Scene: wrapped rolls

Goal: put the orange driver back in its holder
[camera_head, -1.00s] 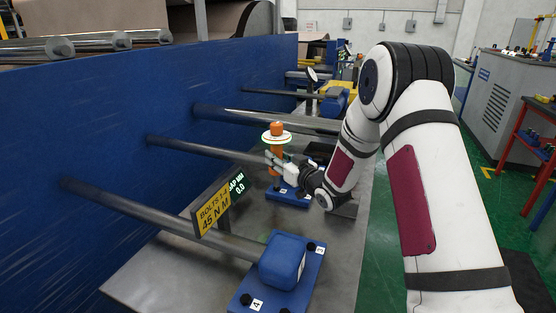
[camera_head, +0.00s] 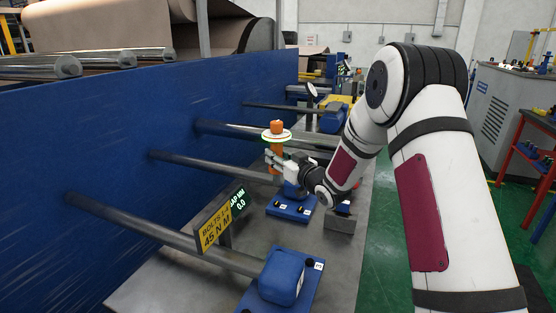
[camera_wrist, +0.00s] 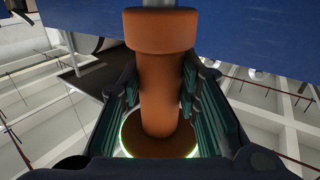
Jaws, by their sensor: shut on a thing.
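The orange driver (camera_head: 277,128) stands about upright above the metal bench in the head view, with a pale, green-lit ring around its upper part. My gripper (camera_head: 275,163) is shut on the driver's orange body below the ring. In the wrist view the orange driver (camera_wrist: 160,80) fills the middle, between the dark green finger pads of my gripper (camera_wrist: 160,110).
Blue bearing blocks (camera_head: 283,275) sit on the bench (camera_head: 200,273), with steel bars running to the blue wall (camera_head: 100,150). A yellow sign (camera_head: 215,228) and a small green display (camera_head: 238,198) stand at the bench's left. A red rack (camera_head: 535,150) stands far right.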

